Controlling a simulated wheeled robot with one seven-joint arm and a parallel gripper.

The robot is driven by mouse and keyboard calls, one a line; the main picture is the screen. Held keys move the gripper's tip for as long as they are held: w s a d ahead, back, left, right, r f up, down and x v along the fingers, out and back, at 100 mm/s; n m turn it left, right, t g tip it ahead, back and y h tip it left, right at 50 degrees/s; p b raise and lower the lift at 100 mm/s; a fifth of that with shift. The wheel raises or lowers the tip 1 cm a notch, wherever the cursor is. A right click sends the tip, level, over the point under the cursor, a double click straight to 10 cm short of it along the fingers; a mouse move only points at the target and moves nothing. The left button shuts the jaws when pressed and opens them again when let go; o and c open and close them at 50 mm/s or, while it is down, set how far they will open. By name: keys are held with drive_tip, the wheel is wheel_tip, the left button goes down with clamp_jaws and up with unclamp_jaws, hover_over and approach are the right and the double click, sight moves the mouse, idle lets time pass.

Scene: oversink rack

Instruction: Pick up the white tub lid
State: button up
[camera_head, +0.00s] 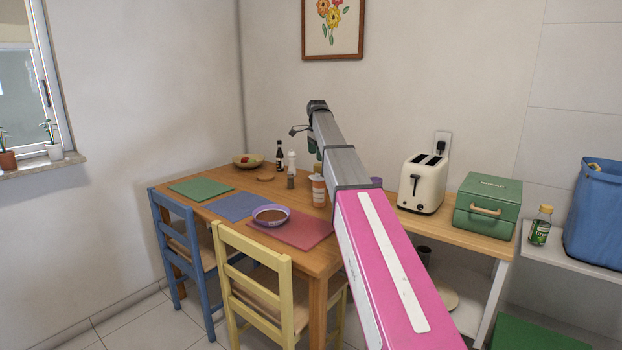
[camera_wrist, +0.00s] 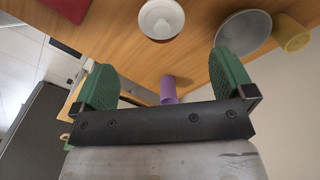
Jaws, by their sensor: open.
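In the head view a white-and-orange tub (camera_head: 318,190) with a pale top stands on the wooden table, close left of my arm. In the head view my gripper is mostly hidden behind my arm.
In the wrist view a purple cup (camera_wrist: 168,89), a grey bowl (camera_wrist: 243,36) and a yellow cup (camera_wrist: 291,33) are nearby. In the head view bottles (camera_head: 279,157), a purple bowl (camera_head: 271,215) and a toaster (camera_head: 423,183) stand around. Chairs line the table's front.

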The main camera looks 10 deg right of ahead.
drive_tip(key=f, duration=1)
drive_tip(key=shift+w+f, duration=0.1)
drive_tip(key=shift+w, duration=0.15)
drive_tip(key=c, duration=1.1)
drive_tip(key=shift+o, duration=0.2)
drive_tip(key=shift+r, duration=0.55)
drive_tip(key=r, duration=0.2)
drive_tip(key=a+r, duration=0.1)
drive_tip(key=shift+s+r, duration=0.35)
drive_tip(key=shift+s, duration=0.05)
drive_tip(key=s+a+r, duration=0.5)
drive_tip(key=a+r, duration=0.1)
drive_tip(key=a, duration=0.3)
drive_tip(key=n+t+h, duration=0.1)
drive_tip(key=n+t, duration=0.1)
drive_tip(key=n, duration=0.9)
hover_over(317, 175)
drive_tip(key=x, duration=0.3)
drive_tip(key=shift+s+a+f, duration=0.2)
drive_tip(key=shift+s+f, duration=0.05)
drive_tip(key=shift+w+d+f+n, duration=0.2)
drive_tip(key=shift+w+d+n, duration=0.15)
drive_tip(key=shift+d+n, duration=0.25)
drive_tip(key=shift+f, duration=0.15)
